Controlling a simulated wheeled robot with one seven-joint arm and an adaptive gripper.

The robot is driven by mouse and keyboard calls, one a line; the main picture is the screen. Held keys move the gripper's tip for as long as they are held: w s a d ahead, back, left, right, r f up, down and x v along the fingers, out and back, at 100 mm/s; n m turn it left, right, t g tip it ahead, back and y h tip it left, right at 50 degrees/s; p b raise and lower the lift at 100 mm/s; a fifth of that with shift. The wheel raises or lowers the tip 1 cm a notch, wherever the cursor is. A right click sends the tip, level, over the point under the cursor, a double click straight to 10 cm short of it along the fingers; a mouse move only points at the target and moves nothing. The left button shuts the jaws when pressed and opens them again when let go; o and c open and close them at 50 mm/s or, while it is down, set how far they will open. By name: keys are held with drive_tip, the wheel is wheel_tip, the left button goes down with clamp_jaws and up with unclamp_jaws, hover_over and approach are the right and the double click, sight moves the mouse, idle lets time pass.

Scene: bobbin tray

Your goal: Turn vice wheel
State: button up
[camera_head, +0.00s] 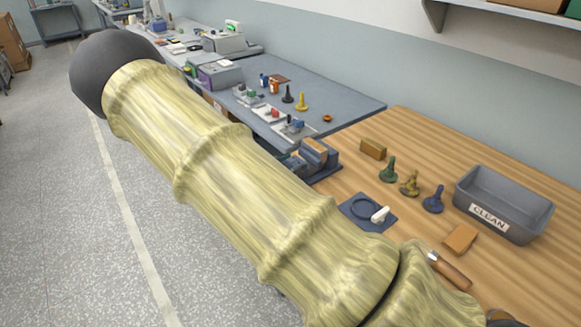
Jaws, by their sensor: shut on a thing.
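A dark blue-grey vice (326,171) stands at the left edge of the wooden bench, with a brown block (315,148) at its top. My arm passes in front of the vice's lower left side. I cannot make out the vice wheel; it may be hidden behind my arm. My gripper does not show in this view, so I cannot see where it is relative to the wheel. My thick, yellowish arm runs from the lower right to the upper left and covers much of the picture.
The wooden bench (410,135) bears a grey tray marked CLEAN (485,218), several bobbin-like pieces including a green one (388,171), a dark blue plate (350,220) with a white handle (380,215), wooden blocks (461,238), and a brown-handled tool (450,270). A grey bench adjoins behind.

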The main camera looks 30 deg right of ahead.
drive_tip(key=n+p, duration=0.2)
drive_tip(key=n, duration=0.5)
drive_tip(key=shift+w+r, duration=0.1)
drive_tip(key=shift+w, duration=0.05)
drive_tip(key=n+p, duration=0.1)
drive_tip(key=n, duration=0.3)
drive_tip(key=shift+p, duration=0.3)
drive_tip(key=n+p, duration=0.1)
drive_tip(key=n, duration=0.2)
drive_tip(key=shift+w+n, duration=0.1)
drive_tip(key=shift+n, duration=0.2)
drive_tip(key=n+p, duration=0.1)
drive_tip(key=n, duration=0.2)
drive_tip(key=shift+n, duration=0.3)
drive_tip(key=n+p, duration=0.1)
drive_tip(key=n, duration=0.2)
drive_tip(key=shift+f+n+p, duration=0.2)
drive_tip(key=shift+n+p, duration=0.1)
drive_tip(key=shift+p, duration=0.05)
drive_tip(key=n+p, duration=0.1)
drive_tip(key=n, duration=0.4)
drive_tip(key=shift+f+n, duration=0.15)
drive_tip(key=shift+n, duration=0.25)
drive_tip(key=shift+n+p, duration=0.3)
